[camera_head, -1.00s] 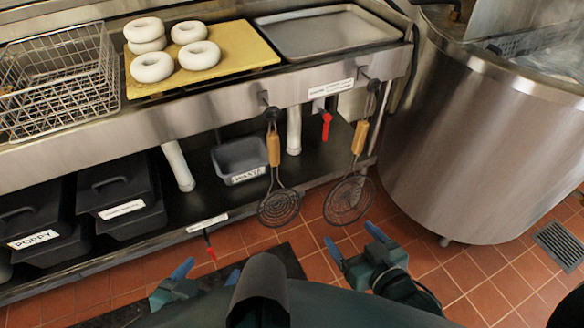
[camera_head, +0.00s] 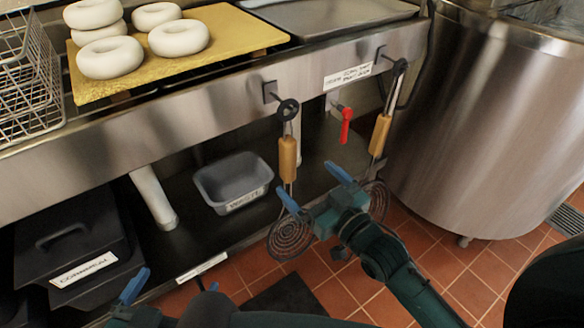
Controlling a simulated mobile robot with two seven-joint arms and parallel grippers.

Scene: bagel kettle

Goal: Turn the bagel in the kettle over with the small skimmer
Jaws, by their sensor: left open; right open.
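The small skimmer (camera_head: 288,158) hangs from a hook on the counter front. Its handle is wooden and its round wire head (camera_head: 285,240) is partly hidden by my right gripper. My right gripper (camera_head: 312,182) is open and empty. Its left fingertip overlaps the skimmer's shaft in the picture, just below the wooden handle; I cannot tell whether it touches. My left gripper (camera_head: 166,284) is open and empty, low at the bottom left. The steel kettle (camera_head: 480,120) stands at the right. Its inside and any bagel in it are out of view.
A larger skimmer (camera_head: 380,134) hangs to the right, its head mostly behind my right gripper. Several bagels (camera_head: 178,37) sit on a yellow board (camera_head: 238,36) beside a wire basket (camera_head: 30,90).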

